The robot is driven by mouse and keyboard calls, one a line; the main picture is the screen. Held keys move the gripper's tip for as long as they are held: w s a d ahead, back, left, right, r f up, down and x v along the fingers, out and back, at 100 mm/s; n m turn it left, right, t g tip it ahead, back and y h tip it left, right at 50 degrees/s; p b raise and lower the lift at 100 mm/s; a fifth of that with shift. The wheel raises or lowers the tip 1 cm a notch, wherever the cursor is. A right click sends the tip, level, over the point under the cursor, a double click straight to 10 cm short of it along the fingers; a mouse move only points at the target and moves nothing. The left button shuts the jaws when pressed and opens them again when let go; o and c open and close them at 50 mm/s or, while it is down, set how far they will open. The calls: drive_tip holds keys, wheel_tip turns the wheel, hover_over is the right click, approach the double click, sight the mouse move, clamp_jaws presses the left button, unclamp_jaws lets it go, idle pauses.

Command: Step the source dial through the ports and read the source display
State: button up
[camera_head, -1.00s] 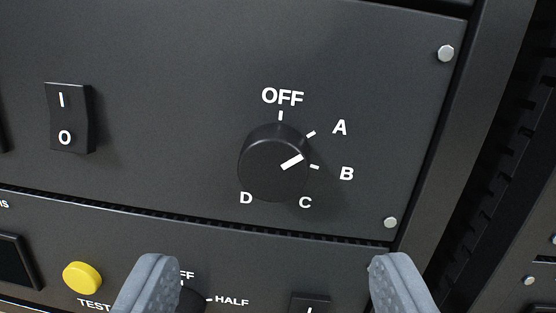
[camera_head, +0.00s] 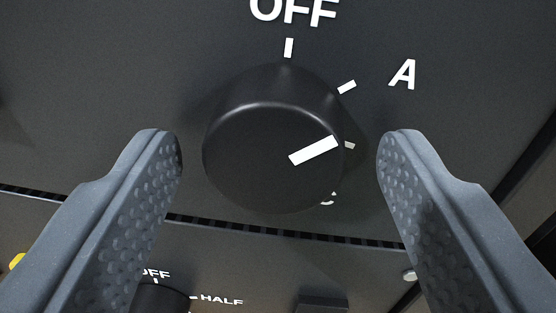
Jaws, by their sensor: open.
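The source dial (camera_head: 262,150) is a round black knob on a dark panel, in the middle of the view. Its white pointer line points right and slightly up, between the tick by A and the tick below it. My gripper (camera_head: 280,150) is open, with one ridged grey finger on each side of the dial. Both fingers appear apart from it. No source display is in view.
Below a dark seam (camera_head: 285,230), a lower panel holds another black knob (camera_head: 160,298) marked OFF and HALF. A black switch (camera_head: 321,304) and a screw (camera_head: 409,275) are at lower right. A yellow button (camera_head: 16,261) shows at the left edge.

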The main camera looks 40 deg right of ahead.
drive_tip(key=shift+c, duration=0.3)
drive_tip(key=c, duration=0.9)
drive_tip(key=shift+d, duration=0.25)
drive_tip(key=shift+c, duration=0.2)
drive_tip(key=shift+o, duration=0.2)
drive_tip(key=shift+a, duration=0.2)
drive_tip(key=shift+a+f+m+b, duration=0.1)
drive_tip(key=shift+f+m+b, duration=0.05)
drive_tip(key=shift+m+b, duration=1.2)
drive_tip(key=m+b, duration=0.3)
drive_tip(key=m, duration=0.1)
drive_tip(key=shift+f, duration=0.15)
drive_tip(key=shift+m+h+b, duration=0.4)
drive_tip(key=shift+m+b, duration=0.95)
drive_tip(key=shift+m, duration=0.3)
drive_tip(key=shift+c, duration=0.2)
